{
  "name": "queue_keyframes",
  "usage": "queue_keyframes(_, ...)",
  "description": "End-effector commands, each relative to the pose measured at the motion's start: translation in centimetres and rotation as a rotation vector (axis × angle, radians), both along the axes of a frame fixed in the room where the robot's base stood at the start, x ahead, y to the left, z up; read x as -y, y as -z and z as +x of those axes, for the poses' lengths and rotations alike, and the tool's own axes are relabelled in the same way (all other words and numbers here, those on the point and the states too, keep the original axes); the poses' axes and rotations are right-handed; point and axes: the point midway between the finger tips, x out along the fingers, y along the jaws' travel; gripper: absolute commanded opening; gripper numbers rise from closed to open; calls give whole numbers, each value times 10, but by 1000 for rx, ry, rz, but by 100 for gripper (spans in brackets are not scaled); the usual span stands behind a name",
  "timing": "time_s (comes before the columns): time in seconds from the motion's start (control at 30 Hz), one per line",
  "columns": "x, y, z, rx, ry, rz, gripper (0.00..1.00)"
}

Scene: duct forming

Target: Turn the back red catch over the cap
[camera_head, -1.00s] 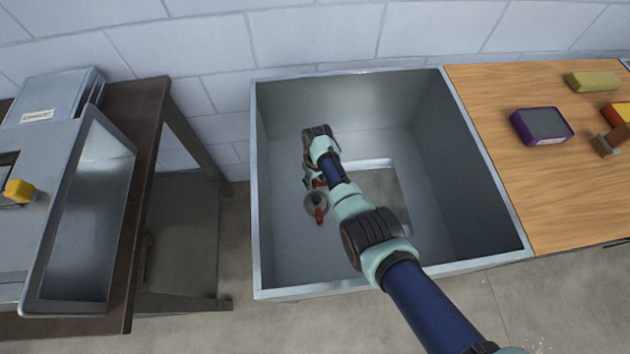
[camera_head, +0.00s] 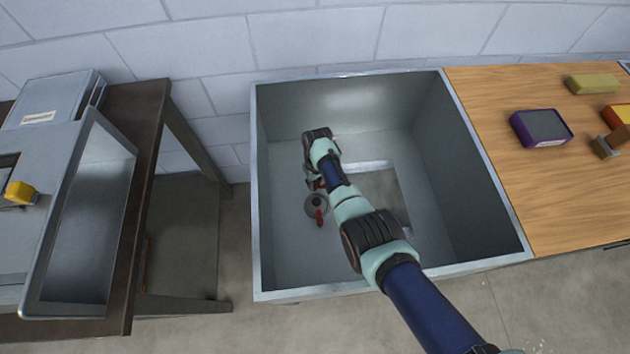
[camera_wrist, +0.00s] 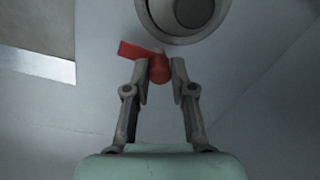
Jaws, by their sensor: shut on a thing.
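The round grey cap (camera_head: 313,204) sits low in the open metal box, left of the rectangular opening. It shows at the top of the wrist view (camera_wrist: 185,12), cut off by the frame edge. The back red catch (camera_wrist: 135,50) is beside the cap's rim, its flat arm pointing left and its rounded end between my fingers. My gripper (camera_wrist: 158,72) is shut on that rounded end. In the head view my gripper (camera_head: 312,182) is just behind the cap, and my wrist hides most of the catch. The front red catch (camera_head: 319,216) lies at the cap's front edge.
The metal box walls (camera_head: 258,190) surround my gripper. The rectangular opening (camera_head: 385,190) is right of the cap. A wooden table (camera_head: 500,190) with a purple-edged block (camera_head: 541,127) stands right, and a dark bench (camera_head: 125,260) stands left.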

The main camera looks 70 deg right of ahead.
Motion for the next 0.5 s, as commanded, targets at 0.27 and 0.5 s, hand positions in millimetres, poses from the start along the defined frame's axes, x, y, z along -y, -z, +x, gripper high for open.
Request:
queue_keyframes(0.27, -1, -1, 0, 0, 198, 2, 0)
queue_keyframes(0.5, -1, -1, 0, 0, 425, 2, 0)
